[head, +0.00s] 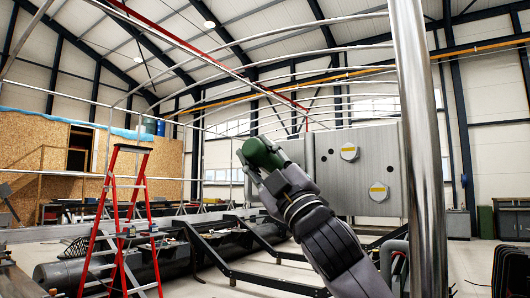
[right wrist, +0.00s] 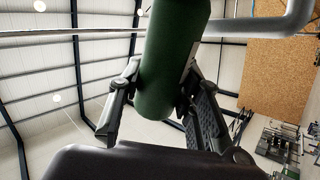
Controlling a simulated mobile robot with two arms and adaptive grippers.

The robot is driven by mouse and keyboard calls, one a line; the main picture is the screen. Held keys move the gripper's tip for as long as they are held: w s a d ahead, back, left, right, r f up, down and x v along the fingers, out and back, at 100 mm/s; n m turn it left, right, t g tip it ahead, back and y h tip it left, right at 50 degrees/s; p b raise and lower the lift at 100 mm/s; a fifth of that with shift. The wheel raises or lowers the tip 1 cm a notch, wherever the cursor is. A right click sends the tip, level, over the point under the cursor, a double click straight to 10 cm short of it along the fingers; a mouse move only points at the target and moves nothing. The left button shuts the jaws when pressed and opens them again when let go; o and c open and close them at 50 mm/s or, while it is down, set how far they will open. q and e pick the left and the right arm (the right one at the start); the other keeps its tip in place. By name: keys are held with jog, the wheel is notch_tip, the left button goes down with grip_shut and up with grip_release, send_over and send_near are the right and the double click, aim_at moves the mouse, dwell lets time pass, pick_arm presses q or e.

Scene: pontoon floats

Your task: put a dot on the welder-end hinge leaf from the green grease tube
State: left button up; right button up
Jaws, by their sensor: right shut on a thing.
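My right gripper (head: 262,168) is raised in front of a grey panel and is shut on the green grease tube (head: 264,150). In the right wrist view the tube (right wrist: 172,45) is a thick, dark green cylinder with a rounded end, between the two black fingers (right wrist: 158,85). The tube's other end runs out of the top of that view. I cannot pick out the welder-end hinge leaf in either view. My left gripper does not show.
The grey panel (head: 330,165) bears two round discs with yellow labels. A shiny vertical post (head: 418,150) stands close at right, with curved rails overhead. A red stepladder (head: 125,215) stands at left. Dark pontoon floats (head: 160,262) and black beams (head: 260,278) lie low across the floor.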

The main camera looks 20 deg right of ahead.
jog(key=shift+s, duration=0.2)
jog(key=shift+s+a, duration=0.15)
jog(key=shift+a, duration=0.1)
jog(key=shift+s+a+b, duration=0.25)
jog(key=shift+s+a, duration=0.55)
jog(key=shift+a, duration=0.25)
jog(key=shift+s+a+b, duration=0.25)
jog(key=shift+s+a, duration=0.55)
jog(key=shift+a, duration=0.25)
jog(key=shift+s+a, duration=0.95)
jog(key=shift+a, duration=0.25)
jog(key=shift+w+d, duration=0.1)
jog(key=shift+d, duration=0.05)
jog(key=shift+w+d+p, duration=0.15)
jog(key=shift+w+d, duration=0.55)
jog(key=shift+d, duration=0.25)
jog(key=shift+w+d+p, duration=0.2)
jog(key=shift+w+d, duration=0.5)
jog(key=shift+d, duration=0.2)
jog(key=shift+w+d+p, duration=0.15)
jog(key=shift+w+d, duration=0.55)
jog(key=shift+d, duration=0.25)
